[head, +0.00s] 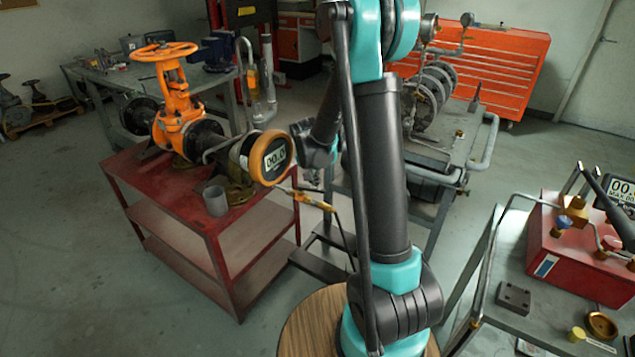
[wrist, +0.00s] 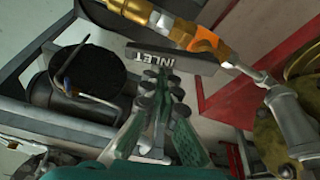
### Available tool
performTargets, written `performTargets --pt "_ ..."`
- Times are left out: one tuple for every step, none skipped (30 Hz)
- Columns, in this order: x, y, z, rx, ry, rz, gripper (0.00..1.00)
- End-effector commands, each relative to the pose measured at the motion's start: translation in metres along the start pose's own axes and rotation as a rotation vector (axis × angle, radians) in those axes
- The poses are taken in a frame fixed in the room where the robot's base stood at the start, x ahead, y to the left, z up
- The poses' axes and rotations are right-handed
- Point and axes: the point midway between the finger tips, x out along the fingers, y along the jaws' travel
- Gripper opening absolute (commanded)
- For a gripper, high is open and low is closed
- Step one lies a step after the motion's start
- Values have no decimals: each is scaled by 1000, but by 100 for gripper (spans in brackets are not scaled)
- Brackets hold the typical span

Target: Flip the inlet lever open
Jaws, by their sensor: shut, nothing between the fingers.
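In the wrist view a dark grey bar lettered INLET (wrist: 172,62) lies just beyond my fingertips. A brass fitting with an orange band (wrist: 203,38) runs above it; I cannot tell for certain whether the bar is the lever itself or a label. My gripper (wrist: 161,82) is shut and empty, its tips close to the bar's lower edge; contact cannot be told. In the head view the brass inlet fitting (head: 305,198) sticks out from the right side of the red cart (head: 205,230), below the orange-rimmed gauge (head: 273,158). My gripper is not clearly visible there.
The orange gate valve (head: 175,105) stands on the red cart, with a grey cup (head: 215,200) near the front edge. A metal-framed bench (head: 440,165) with piping stands behind my arm. A red box (head: 580,245) sits on the right-hand table.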

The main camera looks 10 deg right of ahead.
Motion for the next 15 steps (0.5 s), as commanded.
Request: performTargets --pt "0 0 0 0 0 0 0" --pt "0 0 0 0 0 0 0" --pt "0 0 0 0 0 0 0" --pt "0 0 0 0 0 0 0" --pt "0 0 0 0 0 0 0" --pt "0 0 0 0 0 0 0" --pt "0 0 0 0 0 0 0" --pt "0 0 0 0 0 0 0" --pt "0 0 -1 0 0 0 0" --pt "1 0 -2 0 0 0 0" --pt "2 0 -4 0 0 0 0" --pt "2 0 -7 1 0 0 0" --pt "3 1 -10 1 0 0 0" --pt "5 1 -13 1 0 0 0" --pt "6 1 -17 2 0 0 0"
